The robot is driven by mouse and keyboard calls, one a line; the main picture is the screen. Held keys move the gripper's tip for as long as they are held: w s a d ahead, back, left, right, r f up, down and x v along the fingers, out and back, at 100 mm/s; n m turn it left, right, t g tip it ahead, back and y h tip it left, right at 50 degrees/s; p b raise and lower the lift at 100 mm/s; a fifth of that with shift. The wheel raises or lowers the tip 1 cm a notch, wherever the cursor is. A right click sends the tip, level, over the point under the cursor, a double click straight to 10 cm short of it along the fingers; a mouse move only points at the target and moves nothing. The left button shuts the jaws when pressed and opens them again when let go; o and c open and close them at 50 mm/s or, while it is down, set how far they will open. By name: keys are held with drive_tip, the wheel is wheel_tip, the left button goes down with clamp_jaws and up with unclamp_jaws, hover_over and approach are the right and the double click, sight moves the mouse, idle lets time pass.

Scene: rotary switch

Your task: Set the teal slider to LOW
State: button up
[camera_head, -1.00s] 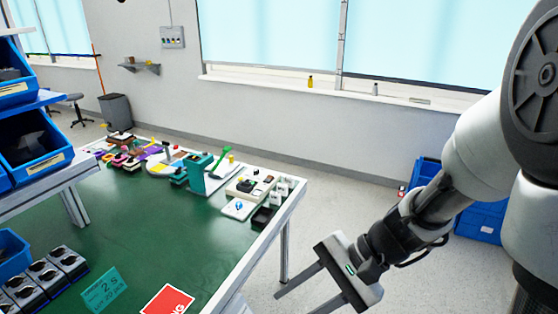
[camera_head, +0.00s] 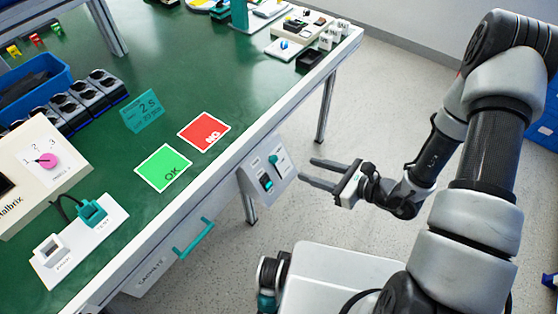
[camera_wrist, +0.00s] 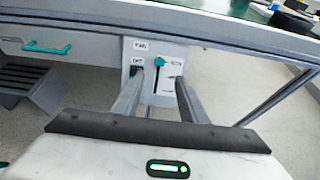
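A pale switch panel (camera_head: 257,179) hangs at the table's front edge. Its teal slider (camera_head: 273,159) also shows in the wrist view (camera_wrist: 159,62), at the upper end of a vertical slot that runs down below it. Small labels stand beside the slot, too small to read surely. In the wrist view the fingertips (camera_wrist: 160,77) lie either side of the slot.
A drawer with a teal handle (camera_head: 193,238) is left of the panel. Above are the green tabletop (camera_head: 130,210), a green OK card (camera_head: 163,168) and a red NG card (camera_head: 204,131). A table leg (camera_head: 325,105) stands behind. The floor right of the panel is clear.

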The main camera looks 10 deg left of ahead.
sight(275, 159)
drive_tip(key=b+x, duration=0.1)
drive_tip(key=x, duration=1.2)
drive_tip(key=shift+b, duration=0.35)
drive_tip(key=shift+s, duration=0.1)
clamp_jaws()
